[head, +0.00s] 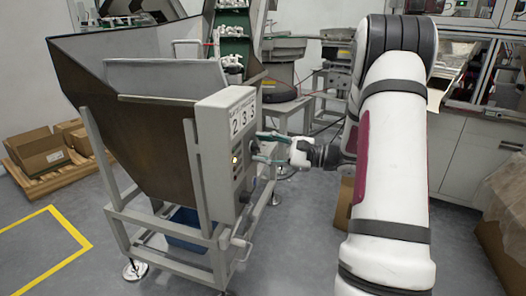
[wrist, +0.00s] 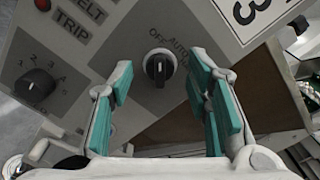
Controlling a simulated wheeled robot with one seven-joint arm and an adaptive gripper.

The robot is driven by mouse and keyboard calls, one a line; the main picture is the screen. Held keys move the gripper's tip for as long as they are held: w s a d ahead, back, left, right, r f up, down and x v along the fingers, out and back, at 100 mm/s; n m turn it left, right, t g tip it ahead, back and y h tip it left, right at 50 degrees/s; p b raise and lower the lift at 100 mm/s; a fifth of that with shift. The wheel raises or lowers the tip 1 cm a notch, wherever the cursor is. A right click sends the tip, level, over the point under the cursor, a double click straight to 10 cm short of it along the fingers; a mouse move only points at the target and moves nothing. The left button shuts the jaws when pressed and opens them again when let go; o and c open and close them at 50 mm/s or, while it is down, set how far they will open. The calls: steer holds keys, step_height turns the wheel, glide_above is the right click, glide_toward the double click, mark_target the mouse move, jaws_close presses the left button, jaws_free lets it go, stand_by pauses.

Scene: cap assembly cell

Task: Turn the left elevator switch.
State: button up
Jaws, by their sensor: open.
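The elevator's grey control box (head: 228,135) is on the side of the brown hopper in the head view. In the wrist view its panel (wrist: 130,40) carries a black rotary switch (wrist: 159,68) marked OFF and AUTO. A second black knob (wrist: 35,86) with a numbered scale is at the left of the wrist view. My gripper (head: 262,148) reaches the box from the right in the head view. In the wrist view my gripper (wrist: 158,75) is open, with its teal pads on either side of the OFF/AUTO switch. I see a gap on both sides, and nothing is held.
A red lamp (wrist: 43,5) labelled BELT TRIP is at the upper left of the panel. The hopper (head: 130,105) stands on a grey frame. Cardboard boxes (head: 40,152) lie at the left. A grey cabinet (head: 465,160) is at the right. The floor in front is clear.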

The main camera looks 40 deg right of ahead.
steer(key=shift+w+a, duration=0.1)
steer(key=shift+w, duration=0.05)
steer(key=shift+c, duration=0.4)
jaws_close()
